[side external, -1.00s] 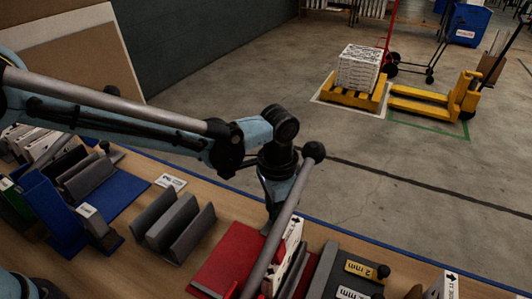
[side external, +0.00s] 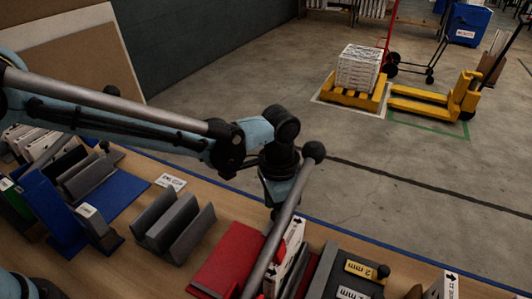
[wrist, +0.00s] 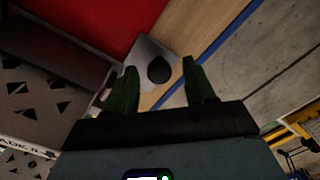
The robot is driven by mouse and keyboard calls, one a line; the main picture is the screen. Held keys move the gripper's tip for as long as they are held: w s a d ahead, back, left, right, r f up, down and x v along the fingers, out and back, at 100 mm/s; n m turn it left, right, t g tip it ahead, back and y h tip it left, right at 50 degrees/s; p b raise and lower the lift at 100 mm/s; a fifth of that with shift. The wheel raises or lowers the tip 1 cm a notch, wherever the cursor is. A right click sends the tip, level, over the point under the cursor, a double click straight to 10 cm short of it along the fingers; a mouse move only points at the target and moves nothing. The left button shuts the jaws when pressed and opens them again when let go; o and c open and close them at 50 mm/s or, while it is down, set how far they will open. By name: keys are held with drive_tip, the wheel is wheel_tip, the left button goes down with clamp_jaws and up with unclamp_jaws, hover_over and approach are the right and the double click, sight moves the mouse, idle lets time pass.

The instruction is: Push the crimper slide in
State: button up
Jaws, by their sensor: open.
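The red crimper (side external: 229,258) sits on the wooden bench near the bottom centre of the side view. A long grey bar with a black ball end (side external: 290,208) slants across it. In the wrist view, the crimper's red surface (wrist: 92,22) is at upper left. Next to it is a grey metal plate (wrist: 146,52), apparently the slide, with a round black knob (wrist: 158,70). My gripper (wrist: 160,78) is open, its two dark green fingers either side of the knob in the picture; contact cannot be told. In the side view the bar partly hides my gripper (side external: 272,212).
White filter boxes (side external: 291,245) stand right of the crimper, beside a dark block with "2 mm" labels (side external: 345,270). A grey slotted holder (side external: 174,228) and a blue mat (side external: 122,196) lie to the left. The blue bench edge (side external: 340,235) runs behind the crimper.

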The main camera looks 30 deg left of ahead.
drive_tip(key=a, duration=0.8)
drive_tip(key=shift+a, duration=0.35)
wheel_tip(320, 180, up, 12)
drive_tip(key=s+a+n+t, duration=0.3)
drive_tip(key=s+a+n, duration=0.1)
drive_tip(key=a, duration=0.4)
drive_tip(key=s+a+n+t, duration=0.3)
drive_tip(key=s+a+n, duration=0.1)
drive_tip(key=a, duration=0.4)
drive_tip(key=shift+s+a+r, duration=0.2)
drive_tip(key=shift+s+a, duration=0.2)
drive_tip(key=shift+s, duration=0.2)
drive_tip(key=w+d+m+g, duration=0.3)
drive_tip(key=w+d+m, duration=0.15)
drive_tip(key=d, duration=0.45)
drive_tip(key=w+d+m+g, duration=0.3)
drive_tip(key=w+d+m, duration=0.15)
drive_tip(key=d, duration=0.45)
drive_tip(key=shift+n, duration=0.5)
wheel_tip(320, 180, down, 12)
drive_tip(key=shift+w+f, duration=0.1)
drive_tip(key=shift+f, duration=0.1)
